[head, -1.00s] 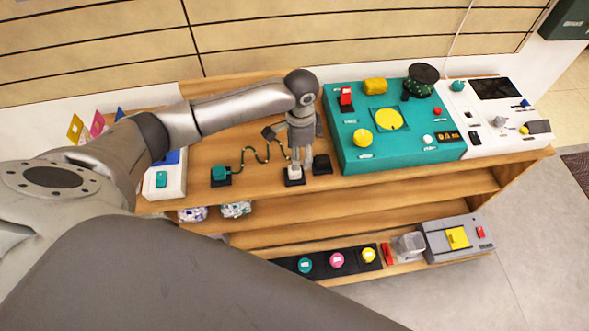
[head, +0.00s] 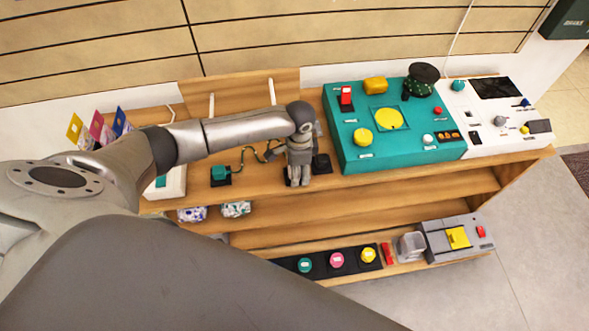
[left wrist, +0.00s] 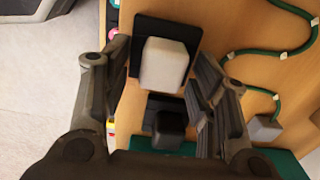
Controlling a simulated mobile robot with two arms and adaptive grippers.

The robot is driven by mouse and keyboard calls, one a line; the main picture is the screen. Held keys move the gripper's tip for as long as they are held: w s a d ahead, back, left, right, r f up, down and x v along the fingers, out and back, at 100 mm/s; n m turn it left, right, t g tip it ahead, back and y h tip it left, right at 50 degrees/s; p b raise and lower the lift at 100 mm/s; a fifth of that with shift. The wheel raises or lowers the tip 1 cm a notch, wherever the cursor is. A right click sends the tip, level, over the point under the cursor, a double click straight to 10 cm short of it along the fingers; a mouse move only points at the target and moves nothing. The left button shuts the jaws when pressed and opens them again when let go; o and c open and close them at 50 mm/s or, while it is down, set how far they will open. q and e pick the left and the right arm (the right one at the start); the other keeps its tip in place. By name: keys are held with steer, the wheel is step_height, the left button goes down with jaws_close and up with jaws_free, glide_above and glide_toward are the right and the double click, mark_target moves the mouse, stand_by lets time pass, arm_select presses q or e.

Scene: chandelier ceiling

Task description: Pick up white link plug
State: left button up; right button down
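The white link plug (left wrist: 165,64) is a pale block on a black square base (left wrist: 150,30); it shows in the left wrist view. My left gripper (left wrist: 161,56) is open, with one finger on each side of the plug. I cannot tell whether either finger touches it. In the head view my left gripper (head: 298,180) points down at the shelf top and hides the plug. My right gripper is not in view.
A black block (left wrist: 170,124) stands close beside the plug.

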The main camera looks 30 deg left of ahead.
arm_select(q)
steer(key=c, duration=0.8)
steer(key=shift+r, duration=0.1)
